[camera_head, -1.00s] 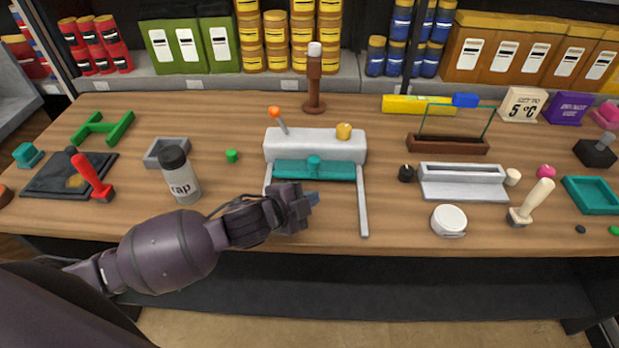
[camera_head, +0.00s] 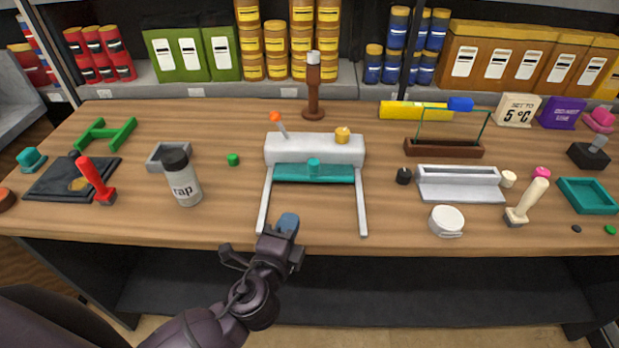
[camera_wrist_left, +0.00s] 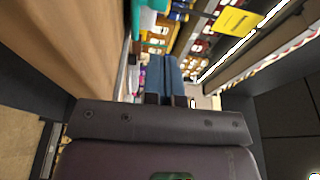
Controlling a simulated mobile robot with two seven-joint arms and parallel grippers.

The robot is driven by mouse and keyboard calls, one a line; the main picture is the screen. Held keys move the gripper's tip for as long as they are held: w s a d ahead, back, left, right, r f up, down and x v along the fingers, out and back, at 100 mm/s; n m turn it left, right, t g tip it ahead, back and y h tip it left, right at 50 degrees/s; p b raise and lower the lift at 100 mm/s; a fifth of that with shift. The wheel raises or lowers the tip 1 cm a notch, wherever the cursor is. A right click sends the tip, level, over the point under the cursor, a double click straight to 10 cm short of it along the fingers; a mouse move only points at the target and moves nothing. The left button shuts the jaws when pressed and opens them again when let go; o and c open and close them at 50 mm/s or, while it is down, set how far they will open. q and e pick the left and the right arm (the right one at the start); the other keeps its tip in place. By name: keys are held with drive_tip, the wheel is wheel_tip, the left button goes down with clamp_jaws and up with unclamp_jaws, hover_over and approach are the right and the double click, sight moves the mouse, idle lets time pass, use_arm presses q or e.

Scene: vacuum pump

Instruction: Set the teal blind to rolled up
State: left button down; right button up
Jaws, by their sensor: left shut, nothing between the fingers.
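The teal blind (camera_head: 335,174) hangs as a short strip from a pale grey housing (camera_head: 300,149), between two pale rails (camera_head: 361,210). A teal knob (camera_head: 314,164) sits on the strip. An orange-tipped lever (camera_head: 279,124) and a yellow knob (camera_head: 342,134) are on the housing. My left gripper (camera_head: 287,224) is shut and empty at the table's front edge, near the left rail's front end and apart from the blind. Its blue fingers (camera_wrist_left: 168,75) are together in the left wrist view, where a teal patch (camera_wrist_left: 146,18) shows at the top. My right gripper is not in view.
A grey-and-black shaker (camera_head: 183,182) and a red-handled lever (camera_head: 94,180) stand left on the wooden table. A white round lid (camera_head: 446,220) and a cream-handled lever (camera_head: 527,200) stand right. The table between the rails is bare.

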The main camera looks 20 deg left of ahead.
use_arm(q)
drive_tip(key=p, duration=0.2)
approach(310, 159)
drive_tip(key=w, duration=0.3)
drive_tip(key=w+d+f, duration=0.1)
drive_tip(key=shift+w+d+f, duration=0.1)
drive_tip(key=shift+w, duration=0.65)
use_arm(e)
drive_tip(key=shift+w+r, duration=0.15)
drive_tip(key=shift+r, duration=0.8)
use_arm(q)
drive_tip(key=shift+w, duration=0.15)
drive_tip(key=w, duration=0.2)
drive_tip(key=w+a+b, duration=0.1)
drive_tip(key=w, duration=0.1)
drive_tip(key=shift+a+f+b, duration=0.1)
drive_tip(key=shift+f+b, duration=0.05)
drive_tip(key=shift+b, duration=0.15)
drive_tip(key=shift+w+a, duration=0.1)
drive_tip(key=shift+r, duration=0.3)
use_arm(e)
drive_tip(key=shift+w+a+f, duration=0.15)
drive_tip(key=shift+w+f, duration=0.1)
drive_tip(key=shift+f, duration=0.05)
